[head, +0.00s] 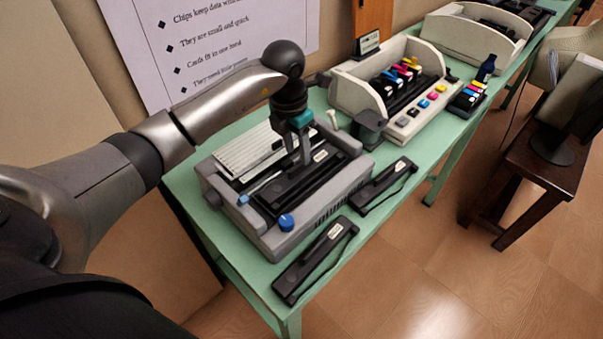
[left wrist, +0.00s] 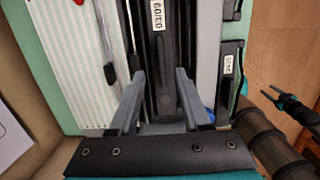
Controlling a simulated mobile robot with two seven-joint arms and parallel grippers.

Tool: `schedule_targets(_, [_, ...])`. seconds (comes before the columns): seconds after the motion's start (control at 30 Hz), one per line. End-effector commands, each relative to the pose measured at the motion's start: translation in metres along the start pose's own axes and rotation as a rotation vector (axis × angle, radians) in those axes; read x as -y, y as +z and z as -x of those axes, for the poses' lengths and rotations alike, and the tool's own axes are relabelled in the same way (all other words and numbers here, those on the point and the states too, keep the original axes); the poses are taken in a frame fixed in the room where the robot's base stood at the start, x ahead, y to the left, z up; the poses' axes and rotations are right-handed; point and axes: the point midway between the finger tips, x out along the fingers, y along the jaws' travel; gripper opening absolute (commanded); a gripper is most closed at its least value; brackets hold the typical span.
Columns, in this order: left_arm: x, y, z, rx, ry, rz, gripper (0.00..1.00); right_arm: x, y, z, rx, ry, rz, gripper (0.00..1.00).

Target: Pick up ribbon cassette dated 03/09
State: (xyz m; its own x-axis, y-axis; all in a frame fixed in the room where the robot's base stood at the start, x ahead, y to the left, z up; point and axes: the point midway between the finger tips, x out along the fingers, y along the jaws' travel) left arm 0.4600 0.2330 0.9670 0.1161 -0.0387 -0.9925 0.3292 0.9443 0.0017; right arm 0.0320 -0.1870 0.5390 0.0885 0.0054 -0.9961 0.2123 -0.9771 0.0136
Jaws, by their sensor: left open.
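The ribbon cassette dated 03/09 (head: 283,192) is long and black and lies in the grey printer (head: 228,216). In the left wrist view my left gripper (left wrist: 160,98) is open, one finger at each side of the cassette; contact cannot be told. A dark pronged part at the right of the left wrist view looks like my right gripper (left wrist: 282,98), too small to read.
Two similar black cassettes lie on the green table, one at the front (head: 312,264) and one right of the printer (head: 384,187). The printer has a blue knob (head: 286,222). A beige inkjet unit (head: 350,90) with coloured cartridges stands behind.

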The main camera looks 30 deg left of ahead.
Motion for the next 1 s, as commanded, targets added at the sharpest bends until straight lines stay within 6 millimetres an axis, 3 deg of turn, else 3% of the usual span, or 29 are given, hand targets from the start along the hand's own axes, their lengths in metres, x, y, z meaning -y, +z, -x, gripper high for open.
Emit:
schedule_targets(0.23, [0.004, 0.002, -0.038, -0.003, -0.004, 0.002, 0.47, 0.001, 0.0, -0.004, -0.001, -0.001, 0.0, 0.5])
schedule_targets(0.57, [0.003, 0.002, -0.044, -0.001, -0.001, 0.0, 0.47, 0.0, -0.001, -0.004, -0.002, 0.0, 0.001, 0.5])
schedule_targets(1.0, [0.003, 0.002, -0.044, -0.001, -0.001, 0.0, 0.0, -0.001, -0.002, -0.004, -0.003, 0.001, 0.001, 0.5])
